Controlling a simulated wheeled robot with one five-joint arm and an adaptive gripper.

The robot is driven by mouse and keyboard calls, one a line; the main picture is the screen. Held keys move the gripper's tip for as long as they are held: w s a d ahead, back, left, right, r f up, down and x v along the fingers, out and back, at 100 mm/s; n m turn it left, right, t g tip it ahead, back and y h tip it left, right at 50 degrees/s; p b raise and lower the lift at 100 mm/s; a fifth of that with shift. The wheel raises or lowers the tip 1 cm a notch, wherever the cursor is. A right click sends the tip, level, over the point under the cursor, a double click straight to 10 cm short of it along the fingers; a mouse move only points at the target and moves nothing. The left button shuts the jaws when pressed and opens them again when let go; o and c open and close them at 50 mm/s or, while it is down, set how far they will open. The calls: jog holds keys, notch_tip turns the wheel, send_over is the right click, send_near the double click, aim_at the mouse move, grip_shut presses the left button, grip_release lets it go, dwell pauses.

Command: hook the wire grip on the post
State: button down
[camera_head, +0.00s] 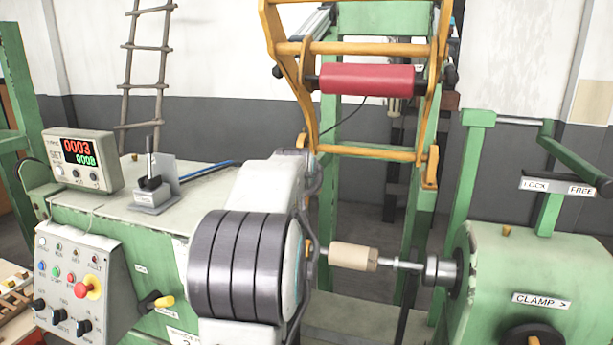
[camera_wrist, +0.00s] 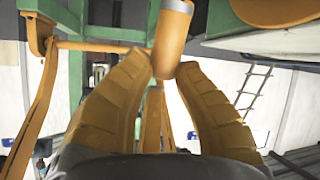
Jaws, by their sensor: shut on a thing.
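My gripper shows in the wrist view (camera_wrist: 165,70), with its two ribbed orange fingers curving in toward each other. An orange cylinder with a grey band, seemingly the wire grip (camera_wrist: 171,38), stands at the fingertips, and the fingers are shut on it. In the head view the gripper is mostly hidden behind my large grey arm joint. A thin dark wire (camera_head: 350,122) runs from below the red roller (camera_head: 367,79) down left toward my arm. I cannot tell the post for certain in either view.
A beige core (camera_head: 353,257) sits on the spindle between my arm and the green clamp housing (camera_head: 535,270). An orange frame (camera_head: 365,152) hangs above. A green bench (camera_head: 130,215) with a counter box (camera_head: 80,160) and control panel (camera_head: 82,280) stands left.

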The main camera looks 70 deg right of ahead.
aim_at(308, 199)
jog(key=shift+f+b, duration=1.05)
jog(key=shift+f, duration=1.3)
jog(key=shift+s+f+b, duration=0.25)
jog(key=shift+b, duration=0.65)
jog(key=shift+f+b, duration=2.15)
jog(key=c, duration=1)
grip_release()
jog(key=v, duration=1.2)
